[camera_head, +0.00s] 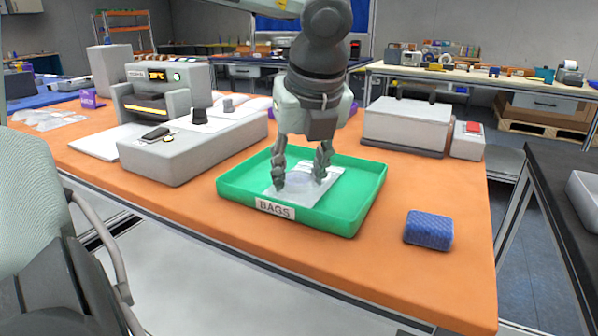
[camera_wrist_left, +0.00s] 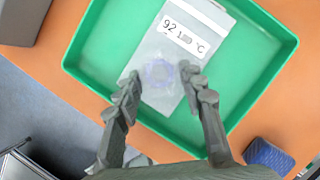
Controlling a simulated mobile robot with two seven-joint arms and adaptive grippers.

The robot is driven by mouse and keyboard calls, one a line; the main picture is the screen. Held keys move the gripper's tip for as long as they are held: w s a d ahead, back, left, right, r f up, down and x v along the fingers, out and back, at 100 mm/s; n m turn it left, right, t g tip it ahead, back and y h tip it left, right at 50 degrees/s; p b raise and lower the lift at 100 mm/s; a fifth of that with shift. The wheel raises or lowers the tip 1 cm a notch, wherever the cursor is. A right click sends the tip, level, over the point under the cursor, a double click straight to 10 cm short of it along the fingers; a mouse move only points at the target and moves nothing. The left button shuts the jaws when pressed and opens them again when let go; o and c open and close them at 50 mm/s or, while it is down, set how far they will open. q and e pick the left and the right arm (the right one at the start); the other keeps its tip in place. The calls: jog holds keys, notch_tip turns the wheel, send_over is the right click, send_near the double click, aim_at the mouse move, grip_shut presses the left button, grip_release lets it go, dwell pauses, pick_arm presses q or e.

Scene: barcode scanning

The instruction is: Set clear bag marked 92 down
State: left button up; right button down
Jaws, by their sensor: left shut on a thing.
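The clear bag marked 92 (camera_head: 291,190) is in the green tray labelled BAGS (camera_head: 342,218). In the left wrist view the bag (camera_wrist_left: 160,76) has a white label reading 92 and °C, and a faint round bluish shape inside. My left gripper (camera_head: 300,182) points down into the tray, its fingers on either side of the bag. In the left wrist view the gripper (camera_wrist_left: 163,80) is shut on the bag near its closer end, with the fingertips well apart. Whether the bag touches the tray floor is hard to tell. My right gripper is not in view.
A blue textured block (camera_head: 428,230) lies right of the tray on the orange table (camera_head: 340,268). A grey device (camera_head: 192,145) stands left of the tray, with a sealer-like machine (camera_head: 157,90) behind it. A white box (camera_head: 407,124) stands behind right.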

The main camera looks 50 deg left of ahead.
pick_arm(q)
jog(key=shift+f, duration=0.2)
jog(key=o, duration=1.3)
jog(key=v, duration=1.2)
jog(key=shift+d, duration=0.1)
